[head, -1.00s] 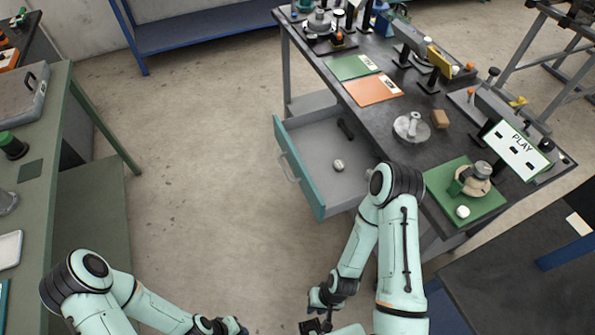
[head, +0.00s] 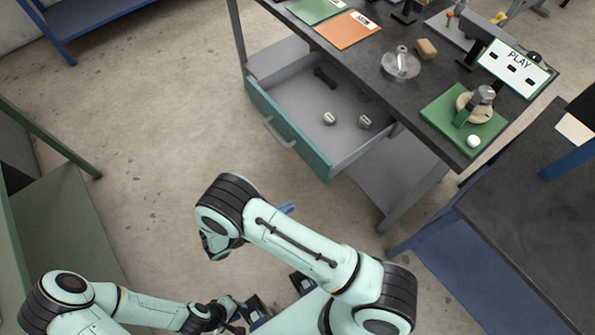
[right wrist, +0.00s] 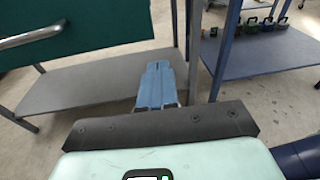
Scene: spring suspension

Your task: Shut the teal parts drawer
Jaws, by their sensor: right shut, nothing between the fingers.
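The teal parts drawer (head: 310,149) stands pulled out from under the dark workbench, with its grey inside showing. Its front also fills the upper left of the right wrist view (right wrist: 95,25). Its metal handle (head: 278,132) shows there too (right wrist: 30,37). My right gripper (head: 287,208) is mostly hidden behind my right arm, short of the drawer front and apart from it. In the right wrist view its blue fingers (right wrist: 156,80) are together and empty, to the right of the drawer front. My left gripper (head: 240,314) is low, far from the drawer; its fingers are unclear.
Two small parts (head: 329,118) (head: 365,122) and a dark part (head: 325,77) lie in the drawer. The workbench (head: 440,88) holds a green board (head: 437,112) and a PLAY panel (head: 516,66). A grey lower shelf (head: 395,182) is below. Floor before the drawer is clear.

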